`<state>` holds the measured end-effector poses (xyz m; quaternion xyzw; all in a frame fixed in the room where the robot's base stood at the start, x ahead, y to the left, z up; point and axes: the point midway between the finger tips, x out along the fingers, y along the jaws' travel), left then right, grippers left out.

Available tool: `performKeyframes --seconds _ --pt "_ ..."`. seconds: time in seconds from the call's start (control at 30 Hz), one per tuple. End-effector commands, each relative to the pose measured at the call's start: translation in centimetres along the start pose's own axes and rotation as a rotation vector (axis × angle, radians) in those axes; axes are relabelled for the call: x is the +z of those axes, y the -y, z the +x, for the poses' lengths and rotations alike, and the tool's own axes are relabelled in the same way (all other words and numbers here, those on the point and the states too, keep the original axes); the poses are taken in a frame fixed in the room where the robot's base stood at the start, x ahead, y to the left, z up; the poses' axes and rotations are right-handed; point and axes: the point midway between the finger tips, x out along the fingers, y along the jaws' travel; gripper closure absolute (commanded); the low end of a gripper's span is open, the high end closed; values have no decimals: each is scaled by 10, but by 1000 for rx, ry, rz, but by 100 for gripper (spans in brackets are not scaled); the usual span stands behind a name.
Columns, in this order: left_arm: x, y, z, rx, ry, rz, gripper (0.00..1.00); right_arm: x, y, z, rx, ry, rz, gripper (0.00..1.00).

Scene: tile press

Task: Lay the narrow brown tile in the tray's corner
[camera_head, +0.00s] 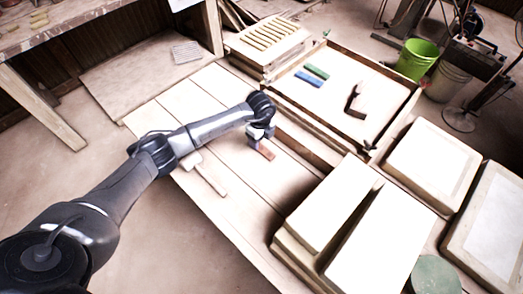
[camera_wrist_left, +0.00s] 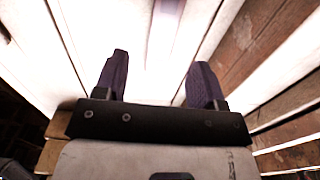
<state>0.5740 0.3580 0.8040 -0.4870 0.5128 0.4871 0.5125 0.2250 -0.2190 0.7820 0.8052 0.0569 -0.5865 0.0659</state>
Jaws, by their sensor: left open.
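A narrow reddish-brown tile (camera_head: 265,151) lies on the pale plank table just below my left gripper (camera_head: 261,137). My left gripper is open, and its two dark fingers (camera_wrist_left: 157,82) stand apart in the left wrist view. The head view does not show whether the fingers touch the tile. The wooden-rimmed tray (camera_head: 398,121) is to the right of the gripper. A green tile (camera_head: 316,72) and a blue tile (camera_head: 309,80) lie in its far left part. My right gripper is not in view.
Pale slabs (camera_head: 327,205) lie in front of the tray. A stack with slatted top (camera_head: 268,40) is behind. A pale mallet-like tool (camera_head: 203,172) lies left of the gripper.

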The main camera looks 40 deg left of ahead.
Motion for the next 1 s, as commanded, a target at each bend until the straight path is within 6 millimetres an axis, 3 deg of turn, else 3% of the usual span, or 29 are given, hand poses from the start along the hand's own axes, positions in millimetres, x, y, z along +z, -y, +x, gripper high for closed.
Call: performKeyframes --seconds 0.27,0.67,0.9,1.0 --pt "0 0 11 1 0 0 36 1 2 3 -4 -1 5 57" --pt "2 2 56 0 0 1 36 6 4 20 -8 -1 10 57" --pt "2 2 58 -1 0 1 36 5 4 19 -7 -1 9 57" --pt "2 2 58 -1 0 1 44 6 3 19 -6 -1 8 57"
